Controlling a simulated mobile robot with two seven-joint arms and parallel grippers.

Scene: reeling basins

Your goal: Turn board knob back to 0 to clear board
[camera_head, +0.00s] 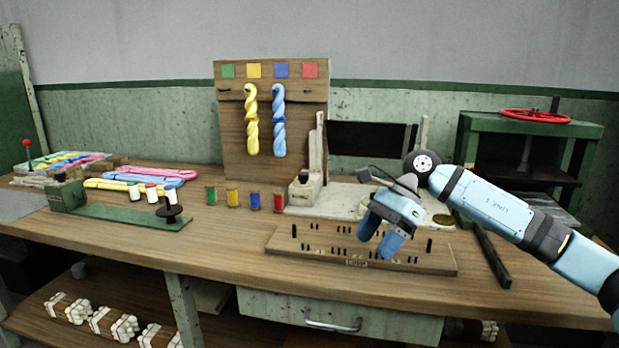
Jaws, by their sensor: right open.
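A dark board (370,138) stands upright at the back of the table, between pale posts, with a pale base (345,197) in front of it. A small pale block with a dark knob-like top (303,177) sits at the left of this base. I cannot tell for sure whether it is the board knob, and no 0 mark is readable. My right gripper (379,241) is open, with its blue fingers pointing down over the wooden peg board (285,240). It hides part of the pale base and the pegs. My left gripper is not in view.
A wooden stand (230,140) holds yellow and blue skeins. Several coloured spools (254,201) stand before it. A green press with a red wheel (535,115) is at the right, and a dark bar (493,260) lies near it.

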